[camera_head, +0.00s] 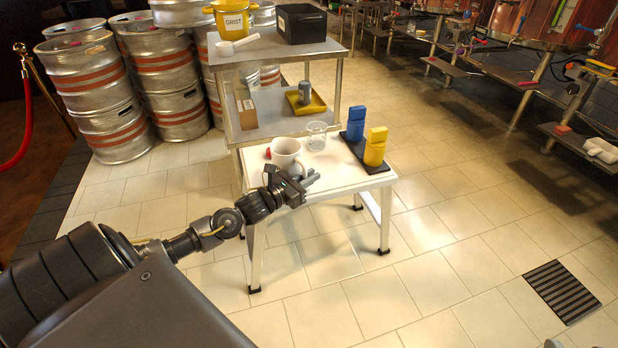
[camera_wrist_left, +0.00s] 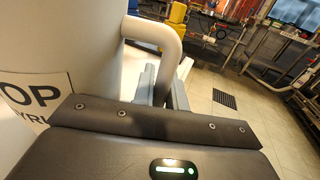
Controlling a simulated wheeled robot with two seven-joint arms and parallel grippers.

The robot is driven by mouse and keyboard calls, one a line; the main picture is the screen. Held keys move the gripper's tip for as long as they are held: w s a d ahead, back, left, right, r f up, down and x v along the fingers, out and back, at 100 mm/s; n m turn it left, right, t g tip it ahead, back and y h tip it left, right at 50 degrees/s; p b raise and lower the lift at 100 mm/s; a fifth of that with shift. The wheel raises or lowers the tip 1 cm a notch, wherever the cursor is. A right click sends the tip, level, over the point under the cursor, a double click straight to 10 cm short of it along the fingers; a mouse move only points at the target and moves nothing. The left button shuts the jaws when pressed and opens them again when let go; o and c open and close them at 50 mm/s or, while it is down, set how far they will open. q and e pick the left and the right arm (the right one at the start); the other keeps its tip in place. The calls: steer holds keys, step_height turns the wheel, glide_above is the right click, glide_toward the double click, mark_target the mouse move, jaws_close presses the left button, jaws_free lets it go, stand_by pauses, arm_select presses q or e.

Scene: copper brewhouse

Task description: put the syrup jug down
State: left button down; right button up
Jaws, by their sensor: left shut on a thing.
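The syrup jug (camera_head: 286,150) is a white vessel at the near left part of the small white table (camera_head: 345,178). My left gripper (camera_head: 303,184) is shut on the jug at its near side. In the left wrist view the jug's wall (camera_wrist_left: 62,45) fills the left, with a partly cut-off label. Its curved white handle (camera_wrist_left: 160,36) runs down between the fingers of my left gripper (camera_wrist_left: 164,88). The jug looks upright; its base is hidden, so I cannot tell whether it touches the table.
A clear glass beaker (camera_head: 316,136) stands behind the jug. A blue container (camera_head: 356,124) and a yellow one (camera_head: 375,147) stand on a dark mat at the right. A small red thing (camera_head: 268,153) is left of the jug. A metal shelf (camera_head: 276,48) stands behind.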

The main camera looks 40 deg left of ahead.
steer(key=shift+d, duration=0.1)
arm_select(q)
steer(key=c, duration=1.4)
jaws_free()
steer(key=shift+c, duration=0.2)
arm_select(e)
steer(key=shift+s, duration=0.1)
steer(key=shift+r, duration=0.1)
